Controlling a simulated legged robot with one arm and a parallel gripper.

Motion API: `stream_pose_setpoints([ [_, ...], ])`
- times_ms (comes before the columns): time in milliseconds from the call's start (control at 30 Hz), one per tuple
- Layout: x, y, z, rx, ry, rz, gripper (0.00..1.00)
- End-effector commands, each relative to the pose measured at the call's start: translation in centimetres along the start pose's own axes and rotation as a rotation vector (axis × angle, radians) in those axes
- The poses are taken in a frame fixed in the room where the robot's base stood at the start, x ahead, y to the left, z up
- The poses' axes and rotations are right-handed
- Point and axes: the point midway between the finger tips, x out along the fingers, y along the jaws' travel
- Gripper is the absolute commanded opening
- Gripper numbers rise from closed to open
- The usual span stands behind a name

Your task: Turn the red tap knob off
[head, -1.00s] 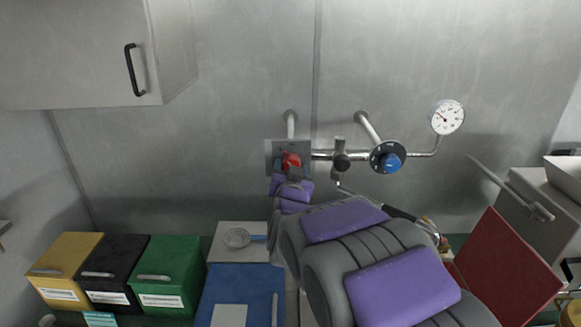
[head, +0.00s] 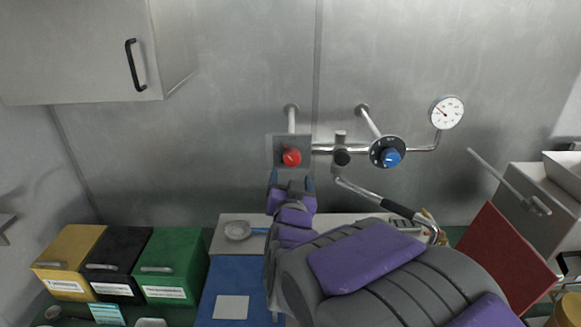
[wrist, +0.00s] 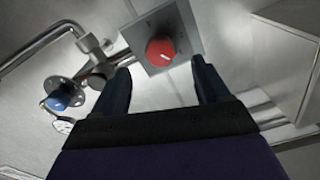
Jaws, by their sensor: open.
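The red tap knob (head: 291,156) sits on a square grey plate (head: 279,143) on the metal wall, at the left end of the pipework. In the wrist view the red knob (wrist: 160,52) shows whole, with a pale mark on its face, ahead of the fingertips. My gripper (head: 292,178) is just below the knob in the head view, its fingers apart. In the wrist view my gripper (wrist: 158,68) is open, with one finger on each side of the space before the knob. Nothing is between the fingers, and they look clear of the knob.
A blue knob (head: 389,157) on a round dial is right of the red one, with a pressure gauge (head: 446,112) beyond. A hose with a black grip (head: 399,211) hangs below. Yellow, black and green (head: 172,262) bins stand lower left. A wall cabinet (head: 100,50) is upper left.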

Motion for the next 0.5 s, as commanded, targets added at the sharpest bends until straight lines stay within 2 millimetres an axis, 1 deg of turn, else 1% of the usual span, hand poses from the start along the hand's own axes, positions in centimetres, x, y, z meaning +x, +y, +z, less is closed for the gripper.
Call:
stream_pose_setpoints([
  [33,-1.1,-0.1,-0.1,0.000,-0.002,-0.003,0.75],
  [100,-2.5,-0.2,-0.2,0.001,0.002,-0.004,0.75],
  [200,-3.5,-0.1,0.4,0.000,0.002,-0.003,0.75],
  [500,-6.6,-0.1,0.4,-0.002,0.003,-0.003,0.75],
])
